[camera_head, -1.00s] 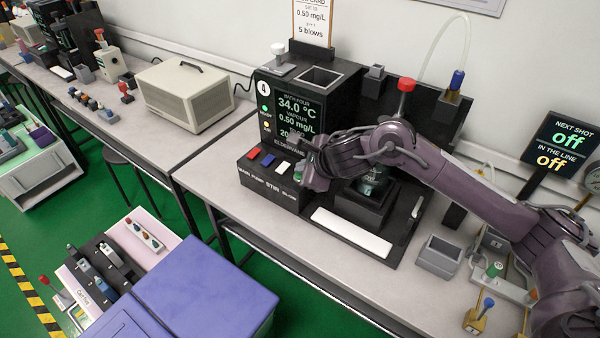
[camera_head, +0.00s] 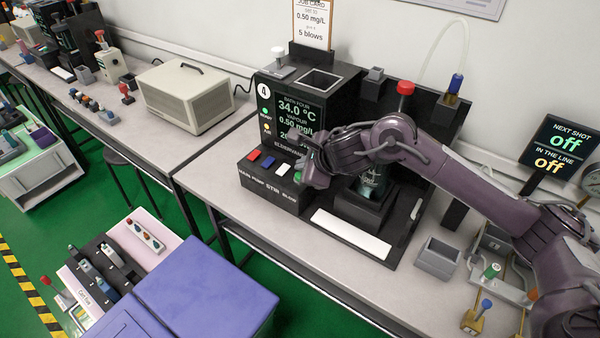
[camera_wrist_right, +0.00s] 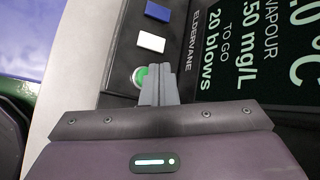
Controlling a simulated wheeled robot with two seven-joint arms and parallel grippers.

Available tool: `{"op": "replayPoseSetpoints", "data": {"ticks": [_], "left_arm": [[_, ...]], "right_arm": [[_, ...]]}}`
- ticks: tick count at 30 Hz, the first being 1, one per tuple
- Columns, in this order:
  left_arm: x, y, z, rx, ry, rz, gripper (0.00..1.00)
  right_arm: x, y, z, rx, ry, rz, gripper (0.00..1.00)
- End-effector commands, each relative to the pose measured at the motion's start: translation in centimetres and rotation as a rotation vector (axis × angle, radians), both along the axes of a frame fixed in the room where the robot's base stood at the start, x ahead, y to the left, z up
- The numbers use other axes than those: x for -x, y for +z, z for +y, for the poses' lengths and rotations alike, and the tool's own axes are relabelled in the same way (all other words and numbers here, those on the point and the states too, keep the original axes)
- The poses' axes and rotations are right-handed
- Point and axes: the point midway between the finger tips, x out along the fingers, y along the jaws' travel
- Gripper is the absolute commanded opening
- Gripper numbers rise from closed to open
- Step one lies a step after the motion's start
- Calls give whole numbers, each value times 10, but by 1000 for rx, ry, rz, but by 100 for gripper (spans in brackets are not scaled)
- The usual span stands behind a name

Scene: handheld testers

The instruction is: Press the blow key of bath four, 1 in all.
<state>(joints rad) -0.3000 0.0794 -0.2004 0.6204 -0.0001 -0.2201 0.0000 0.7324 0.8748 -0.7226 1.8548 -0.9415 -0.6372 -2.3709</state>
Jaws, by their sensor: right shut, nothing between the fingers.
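Bath four (camera_head: 262,92) is a black unit marked 4, its screen reading 34.0 °C and 0.50 mg/L. Its front panel has a red key (camera_head: 254,155), a blue key (camera_head: 268,161), a white key (camera_head: 283,169) and a green key at the BLOW label. In the right wrist view the green key (camera_wrist_right: 140,76) is partly hidden by my right gripper (camera_wrist_right: 160,72). The fingers are shut and empty, with tips at the key; I cannot tell if they touch it. The right gripper also shows over the panel's right end (camera_head: 303,174). My left gripper is not in view.
A white pad (camera_head: 350,233) lies in front of the unit. A red-topped knob (camera_head: 405,88) stands behind my right arm. A grey open box (camera_head: 438,257) and a sign reading off (camera_head: 563,147) are to the right. A beige case (camera_head: 184,95) stands left.

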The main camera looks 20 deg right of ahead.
Motion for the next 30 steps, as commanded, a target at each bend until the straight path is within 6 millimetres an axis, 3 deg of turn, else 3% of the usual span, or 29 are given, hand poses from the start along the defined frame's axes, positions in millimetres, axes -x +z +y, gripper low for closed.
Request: {"op": "replayPoseSetpoints", "data": {"ticks": [7,21,30], "left_arm": [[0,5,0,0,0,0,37],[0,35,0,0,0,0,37],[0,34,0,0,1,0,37]], "right_arm": [[0,7,0,0,0,-1,0],[0,51,0,-2,0,-2,0],[0,50,0,-1,0,0,0]]}}
